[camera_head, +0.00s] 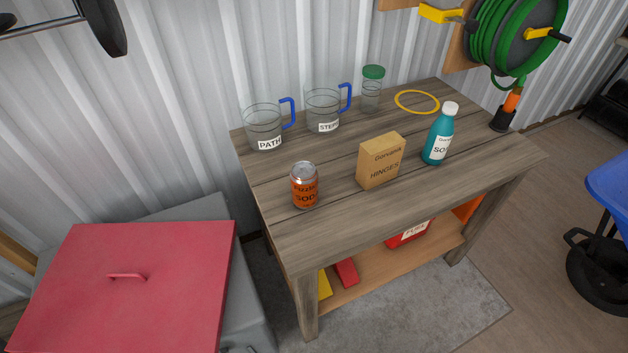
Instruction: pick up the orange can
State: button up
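The orange can (305,188) stands upright on the wooden workbench (300,237), near its front left part. It has a silver top and dark lettering that reads "SODA". Nothing touches it. My gripper is not in view.
A cardboard hinges box (380,162) stands right of the can, and a teal bottle (438,136) farther right. Two clear mugs (264,129) (323,111), a green-lidded jar (372,90) and a yellow ring (417,102) are behind. A red-lidded chest (130,285) stands left of the bench.

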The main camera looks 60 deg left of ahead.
aim_at(304, 175)
jog(key=u, duration=0.05)
jog(key=k, duration=1.95)
jog(key=u, duration=0.55)
jog(key=i, duration=1.5)
